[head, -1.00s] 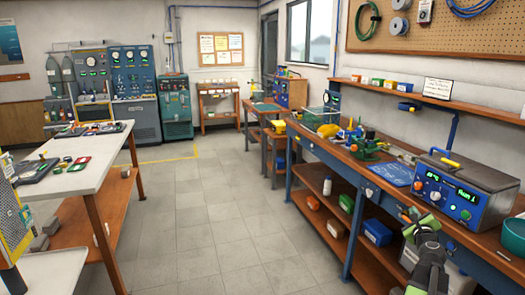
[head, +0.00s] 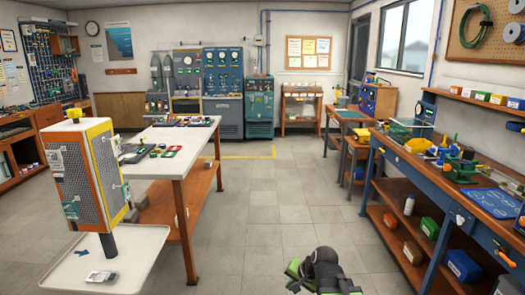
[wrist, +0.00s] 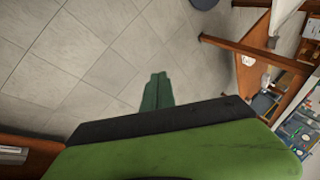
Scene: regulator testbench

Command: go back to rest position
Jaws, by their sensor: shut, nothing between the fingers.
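My gripper (wrist: 157,80) is shut and empty. In the wrist view its two dark green fingers lie side by side, pointing over the bare tiled floor. In the head view my dark arm with green parts shows at the bottom, right of centre, with my gripper (head: 294,268) only partly visible. It hangs over the open floor between the white-topped table (head: 180,160) on the left and the workbench (head: 440,180) on the right. It touches nothing that I can see.
A yellow-orange mesh-sided stand (head: 90,170) rises from a white tray (head: 145,250) at the lower left. The tiled floor (head: 285,200) between table and bench is clear. Test cabinets (head: 222,75) stand along the back wall.

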